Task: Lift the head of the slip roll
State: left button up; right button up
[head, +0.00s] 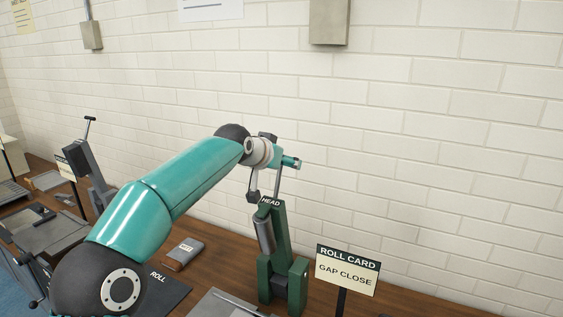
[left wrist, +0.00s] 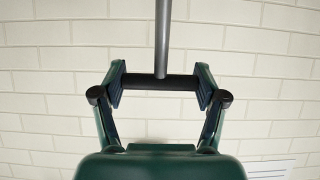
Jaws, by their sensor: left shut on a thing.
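The slip roll's green head (head: 276,232), labelled HEAD, stands steeply upright, leaning slightly left, with a grey roll (head: 265,235) along its left side. Its green base (head: 284,285) is on the bench. A thin grey rod (head: 278,183) rises from the head's top to my left gripper (head: 289,162). In the left wrist view, my left gripper (left wrist: 160,84) is shut around a black crossbar handle (left wrist: 150,82) at the end of the grey rod (left wrist: 163,40). In the head view the fingers and handle are small and partly hidden. My right gripper is not in view.
A ROLL CARD sign reading GAP CLOSE (head: 347,270) stands right of the slip roll. A small dark block (head: 184,253) and a dark mat marked ROLL (head: 165,285) lie left. Another grey machine (head: 90,175) stands far left. A white brick wall (head: 430,130) is close behind.

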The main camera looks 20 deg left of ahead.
pick_arm(q)
jog(key=o, duration=1.7)
jog(key=shift+f, duration=0.2)
jog(key=shift+s+r, duration=0.1)
jog(key=shift+r, duration=0.05)
jog(key=shift+s+r, duration=0.1)
jog(key=shift+s, duration=0.1)
jog(key=v, duration=1.1)
jog(key=shift+s, duration=0.15)
